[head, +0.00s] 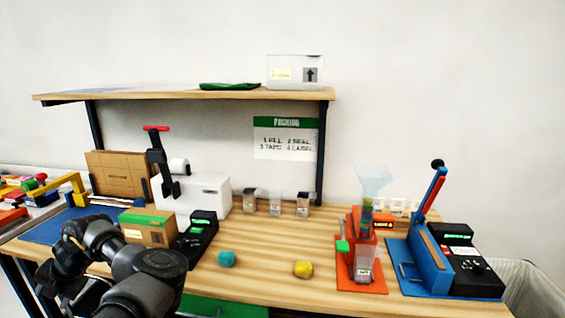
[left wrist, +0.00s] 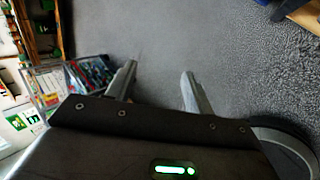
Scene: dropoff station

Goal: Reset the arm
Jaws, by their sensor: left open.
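My left arm (head: 140,264), black, comes in at the lower left of the head view, bent in front of the table's left part. Its far end hangs down by the table's front edge, and its fingers cannot be made out clearly there. In the left wrist view my left gripper (left wrist: 158,72) shows two grey fingers spread apart, with only grey floor (left wrist: 215,40) between and beyond them. It holds nothing. My right arm and gripper are not in view.
The wooden table (head: 255,270) carries a cardboard box (head: 147,226) and black device (head: 197,237) close behind my arm. A teal lump (head: 227,259) and yellow lump (head: 303,269) lie mid-table. A blue lever press (head: 425,262) stands right. A bin (left wrist: 85,75) shows beside my left gripper.

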